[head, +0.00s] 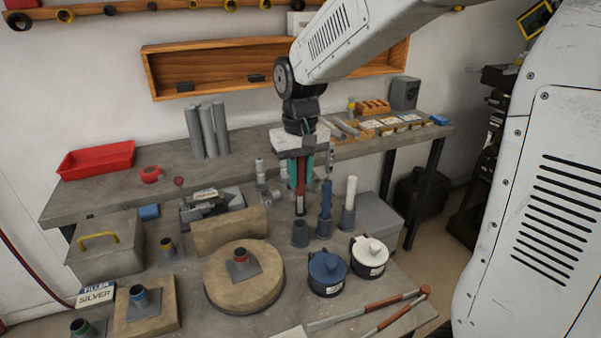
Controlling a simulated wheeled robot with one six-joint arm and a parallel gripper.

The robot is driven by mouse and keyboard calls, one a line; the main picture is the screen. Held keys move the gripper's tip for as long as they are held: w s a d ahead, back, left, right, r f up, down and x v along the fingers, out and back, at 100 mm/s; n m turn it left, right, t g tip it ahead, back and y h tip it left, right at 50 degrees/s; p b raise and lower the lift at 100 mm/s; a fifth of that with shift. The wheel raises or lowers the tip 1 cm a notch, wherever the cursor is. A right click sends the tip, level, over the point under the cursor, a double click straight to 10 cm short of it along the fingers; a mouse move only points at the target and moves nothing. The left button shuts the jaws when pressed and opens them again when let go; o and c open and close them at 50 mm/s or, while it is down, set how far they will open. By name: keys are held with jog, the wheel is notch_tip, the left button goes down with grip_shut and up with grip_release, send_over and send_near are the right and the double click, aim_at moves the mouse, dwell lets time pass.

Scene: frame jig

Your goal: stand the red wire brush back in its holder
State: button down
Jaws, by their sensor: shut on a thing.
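My gripper (300,174) has teal fingers and points straight down over the front bench. The brush's end appears above the rim, not inside; the exact gap in depth is hard to tell.
A blue brush (326,198) and a white brush (350,192) stand in holders close on the right. Blue (327,272) and white (369,257) lidded pots stand in front. A round wooden block (243,285) is front left, and a tan block (229,231) stands left.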

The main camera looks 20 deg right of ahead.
aim_at(300, 195)
jog(key=shift+f, duration=0.2)
dwell(0.3)
jog(key=shift+f, duration=1.2)
jog(key=shift+f, duration=1.25)
jog(key=shift+f, duration=0.15)
jog(key=shift+f, duration=0.8)
jog(key=shift+f, duration=0.7)
